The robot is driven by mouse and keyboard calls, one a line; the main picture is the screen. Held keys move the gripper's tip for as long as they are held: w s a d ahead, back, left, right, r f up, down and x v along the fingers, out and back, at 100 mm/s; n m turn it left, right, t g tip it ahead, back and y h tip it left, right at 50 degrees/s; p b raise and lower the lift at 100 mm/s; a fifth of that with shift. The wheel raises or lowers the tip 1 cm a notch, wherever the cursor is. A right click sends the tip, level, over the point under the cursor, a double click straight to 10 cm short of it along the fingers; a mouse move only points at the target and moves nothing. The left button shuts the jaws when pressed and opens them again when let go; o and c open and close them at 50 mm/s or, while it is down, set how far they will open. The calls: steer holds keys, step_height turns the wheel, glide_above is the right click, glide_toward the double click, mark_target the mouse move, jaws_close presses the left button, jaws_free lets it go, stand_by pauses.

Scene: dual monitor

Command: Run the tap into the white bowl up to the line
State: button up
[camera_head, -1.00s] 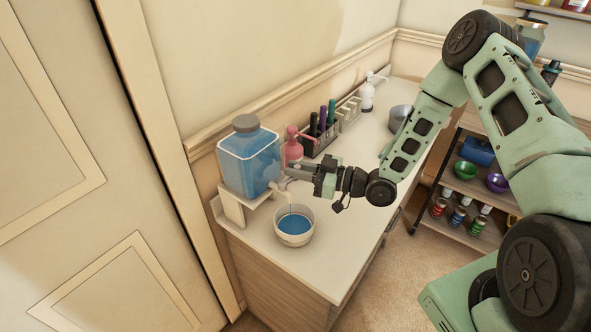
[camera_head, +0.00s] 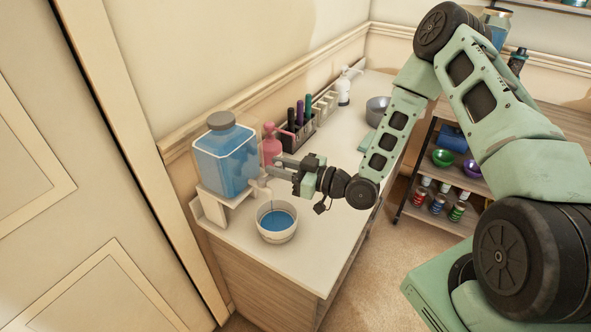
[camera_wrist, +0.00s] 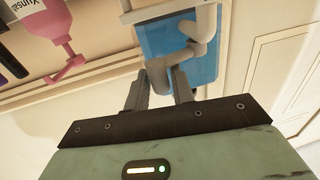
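A clear dispenser (camera_head: 226,158) of blue liquid stands on a white stand at the counter's left end. Its tap (camera_head: 257,186) sticks out low on the front. The white bowl (camera_head: 277,236) stands upright on the counter below the tap, with blue liquid (camera_head: 277,221) inside. A thin line seems to run from the spout into it. I cannot make out a fill line. My gripper (camera_head: 276,168) is at the tap with its fingers apart. In the wrist view the pale tap (camera_wrist: 192,50) reaches between the fingertips (camera_wrist: 162,92); I cannot tell whether they touch it.
A pink pump bottle (camera_head: 271,150) stands close behind my gripper. A rack of markers (camera_head: 301,128), a white pump bottle (camera_head: 344,90) and a grey bowl (camera_head: 377,108) are farther back. The counter (camera_head: 325,235) right of the white bowl is clear. A shelf cart (camera_head: 440,185) stands at right.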

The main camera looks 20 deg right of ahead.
steer(key=b+v, duration=0.4)
steer(key=v, duration=1.3)
steer(key=shift+d, duration=0.15)
